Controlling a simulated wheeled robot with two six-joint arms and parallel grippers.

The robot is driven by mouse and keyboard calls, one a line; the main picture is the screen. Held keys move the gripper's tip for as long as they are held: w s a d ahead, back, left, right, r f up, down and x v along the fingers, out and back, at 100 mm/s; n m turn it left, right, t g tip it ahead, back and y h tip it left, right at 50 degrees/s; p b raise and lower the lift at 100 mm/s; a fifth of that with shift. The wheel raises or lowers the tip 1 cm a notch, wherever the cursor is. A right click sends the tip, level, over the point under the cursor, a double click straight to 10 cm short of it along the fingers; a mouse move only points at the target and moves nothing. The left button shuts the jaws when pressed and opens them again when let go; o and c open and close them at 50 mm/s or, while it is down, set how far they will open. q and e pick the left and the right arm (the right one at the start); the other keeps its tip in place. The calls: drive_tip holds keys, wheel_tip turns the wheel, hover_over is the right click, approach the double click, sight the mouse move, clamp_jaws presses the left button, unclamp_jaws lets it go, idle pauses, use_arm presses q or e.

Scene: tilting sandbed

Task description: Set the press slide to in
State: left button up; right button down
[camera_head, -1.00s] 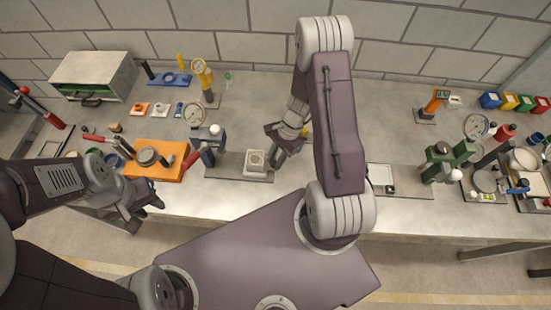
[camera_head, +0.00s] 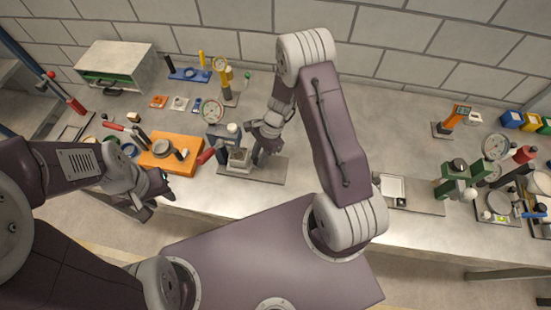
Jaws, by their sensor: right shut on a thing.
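The blue press (camera_head: 222,140) with a white knob stands on a grey base plate (camera_head: 272,171) left of centre. Its press slide, a pale grey block (camera_head: 238,159), sits on the plate close against the press, at or partly under its head. My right gripper (camera_head: 254,151) reaches down from the right and is shut on the slide's right side. The fingertips partly hide the slide, so I cannot tell how far under the head it is. My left gripper (camera_head: 158,196) is open and empty, in front of the orange plate (camera_head: 178,142) near the table's front edge.
A green press (camera_head: 456,182) with a pale tray (camera_head: 393,187) stands to the right. A dial gauge (camera_head: 212,111) is behind the blue press, and a red-tipped lever (camera_head: 207,156) lies at its left.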

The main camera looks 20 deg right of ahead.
drive_tip(key=shift+w+a+r, duration=0.1)
drive_tip(key=shift+w+a, duration=0.2)
drive_tip(key=shift+s+d, duration=0.1)
drive_tip(key=shift+d, duration=0.05)
use_arm(q)
drive_tip(key=shift+s+d+r, duration=0.15)
drive_tip(key=shift+d, duration=0.15)
use_arm(e)
drive_tip(key=c, duration=1.5)
unclamp_jaws()
use_arm(q)
drive_tip(key=shift+a, duration=0.25)
use_arm(e)
drive_tip(key=shift+o, duration=0.2)
drive_tip(key=shift+a, duration=0.2)
use_arm(q)
drive_tip(key=shift+f+b, duration=0.55)
drive_tip(key=shift+f, duration=0.1)
use_arm(e)
drive_tip(key=v, duration=0.9)
